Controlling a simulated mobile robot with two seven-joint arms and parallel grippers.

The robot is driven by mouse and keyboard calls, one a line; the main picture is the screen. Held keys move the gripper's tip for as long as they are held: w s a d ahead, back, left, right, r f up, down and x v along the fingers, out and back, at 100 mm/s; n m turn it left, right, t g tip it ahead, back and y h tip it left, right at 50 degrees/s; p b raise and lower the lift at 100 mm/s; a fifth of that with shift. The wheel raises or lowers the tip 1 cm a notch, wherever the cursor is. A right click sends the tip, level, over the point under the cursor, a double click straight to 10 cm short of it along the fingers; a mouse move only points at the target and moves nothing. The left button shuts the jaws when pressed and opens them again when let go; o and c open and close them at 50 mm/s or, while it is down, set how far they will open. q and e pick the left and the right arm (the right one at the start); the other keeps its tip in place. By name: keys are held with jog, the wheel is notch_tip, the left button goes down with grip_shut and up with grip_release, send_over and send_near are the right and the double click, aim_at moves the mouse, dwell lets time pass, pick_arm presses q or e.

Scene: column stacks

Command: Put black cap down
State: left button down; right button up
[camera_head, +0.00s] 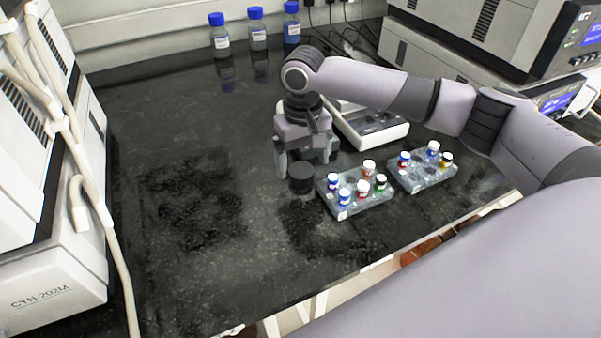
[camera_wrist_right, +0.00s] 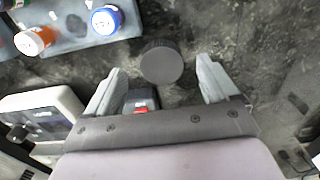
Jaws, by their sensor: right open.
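The black cap (camera_head: 301,178) is a short dark cylinder at the bench middle, left of the nearer vial rack. It also shows in the right wrist view (camera_wrist_right: 161,62) as a round dark disc. My right gripper (camera_head: 303,162) is pointed down just above the cap. Its jaws are open, with the two grey fingers (camera_wrist_right: 160,83) apart on either side. The cap lies around or just beyond the fingertip line, and neither finger visibly touches it. The cap appears to rest on the black bench (camera_head: 220,270), though a small height gap is hard to rule out. My left gripper is not in view.
A nearer rack (camera_head: 365,206) with several capped vials stands close to the right of the cap. A second rack (camera_head: 425,181) is farther right. A white device (camera_head: 385,133) sits behind them. Blue-capped bottles (camera_head: 257,35) stand at the back. The bench's left half is clear.

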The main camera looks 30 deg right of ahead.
aim_at(301, 174)
jog(key=shift+a+f, duration=0.1)
jog(key=shift+f, duration=1.3)
jog(key=c, duration=1.2)
jog(key=shift+r, duration=0.15)
